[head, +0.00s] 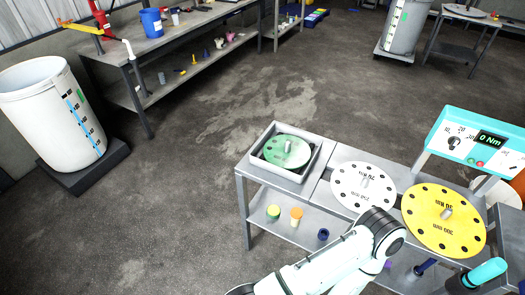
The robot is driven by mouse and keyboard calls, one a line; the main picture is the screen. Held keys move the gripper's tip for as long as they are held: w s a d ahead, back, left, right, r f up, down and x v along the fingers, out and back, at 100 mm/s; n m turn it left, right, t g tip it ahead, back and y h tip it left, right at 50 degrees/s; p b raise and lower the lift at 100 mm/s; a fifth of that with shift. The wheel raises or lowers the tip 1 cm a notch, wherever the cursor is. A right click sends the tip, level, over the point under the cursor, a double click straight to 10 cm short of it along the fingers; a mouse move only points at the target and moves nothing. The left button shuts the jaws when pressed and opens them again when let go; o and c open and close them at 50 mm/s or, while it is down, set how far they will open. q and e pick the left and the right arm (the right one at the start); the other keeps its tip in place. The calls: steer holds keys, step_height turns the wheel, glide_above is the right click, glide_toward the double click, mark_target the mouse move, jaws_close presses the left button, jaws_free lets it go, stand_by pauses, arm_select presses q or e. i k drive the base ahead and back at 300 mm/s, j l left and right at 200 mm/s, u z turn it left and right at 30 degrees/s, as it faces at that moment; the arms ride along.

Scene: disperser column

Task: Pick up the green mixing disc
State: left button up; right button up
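The green mixing disc (287,151) lies in a grey square tray (263,168) at the left end of the near metal table. It has a ring of dark holes and a short grey shaft standing up from its middle. Nothing touches it from above. A white arm link of mine reaches in from the bottom and bends at a dark joint, in front of the table and to the right of the tray. Neither gripper can be made out in this view.
A white disc (362,187) and a yellow disc (443,219) lie right of the tray. A teal torque display (478,143) reading 0 Nm stands behind them. Small coloured parts sit on the lower shelf (275,232). A white drum (52,110) and a workbench (165,45) stand at left.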

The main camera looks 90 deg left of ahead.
mark_target(288, 152)
steer(key=u, duration=2.75)
steer(key=i+l+u, duration=0.1)
steer(key=u, duration=0.2)
